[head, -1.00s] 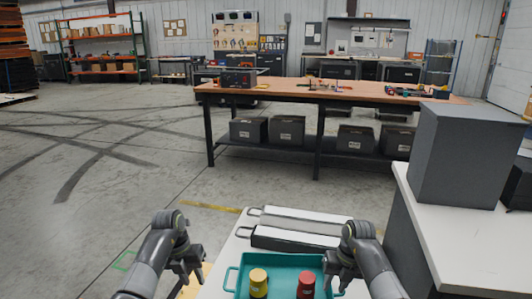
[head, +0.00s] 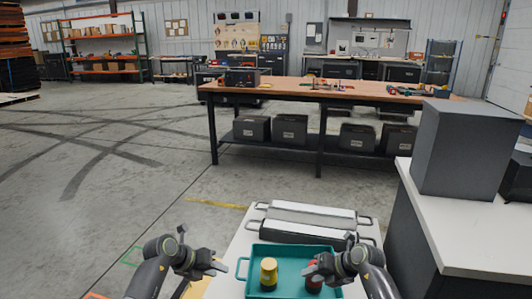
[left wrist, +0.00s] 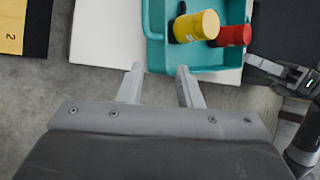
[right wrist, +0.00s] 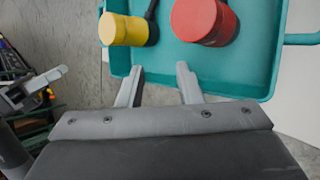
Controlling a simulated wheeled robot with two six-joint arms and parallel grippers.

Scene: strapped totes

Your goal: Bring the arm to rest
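My left gripper (head: 222,268) is to the left of the teal tray in the head view. In the left wrist view its two fingers (left wrist: 160,85) are apart with nothing between them. My right gripper (head: 312,270) is over the tray's right part in the head view, close to a red cylinder. In the right wrist view its fingers (right wrist: 160,82) are apart and empty, near the tray's edge. The teal tray (head: 290,250) sits on a white table and holds a yellow cylinder (head: 268,273) and the red cylinder (head: 314,284), which my right gripper partly hides.
Behind the tray lie long white-topped cases (head: 310,218) with black handles. A grey box (head: 465,150) stands on a white counter (head: 480,235) at the right. A wooden workbench (head: 330,92) with black bins below stands further back. Open floor lies to the left.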

